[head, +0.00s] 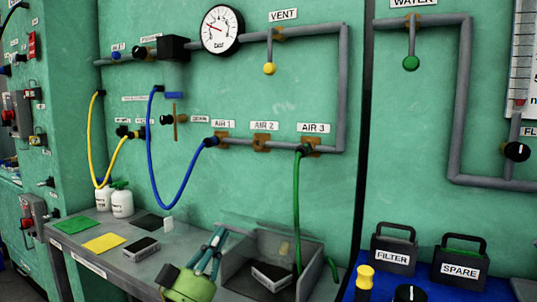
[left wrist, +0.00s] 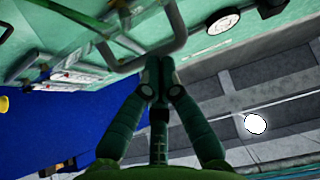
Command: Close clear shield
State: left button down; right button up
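A grey open-fronted metal box (head: 312,277) stands on the bench at the lower middle of the head view. A faint see-through panel (head: 255,227), which looks like the clear shield, shows along the top of this box. Its edges are hard to make out, and I cannot tell its exact angle. My left gripper (head: 218,237) is just left of the box, fingers pointing up; I cannot tell whether it touches the panel. In the left wrist view the fingertips (left wrist: 159,77) meet with nothing visible between them. My right gripper is not in view.
A dark block (head: 272,276) lies inside the box. Coloured mats and another dark block (head: 141,248) lie on the bench to the left. FILTER (head: 395,256) and SPARE (head: 460,268) units stand at right.

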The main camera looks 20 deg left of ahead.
pick_arm(q)
jog(key=shift+s+f+b, duration=0.2)
jog(key=shift+f+b, duration=0.1)
jog(key=shift+f, duration=0.35)
jog(key=shift+s+f+b, duration=0.2)
jog(key=shift+f+b, duration=0.05)
jog(key=shift+f, duration=0.35)
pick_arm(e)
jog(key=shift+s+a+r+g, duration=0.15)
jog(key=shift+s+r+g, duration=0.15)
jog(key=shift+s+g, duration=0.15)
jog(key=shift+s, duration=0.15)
pick_arm(q)
jog(key=shift+s, duration=0.1)
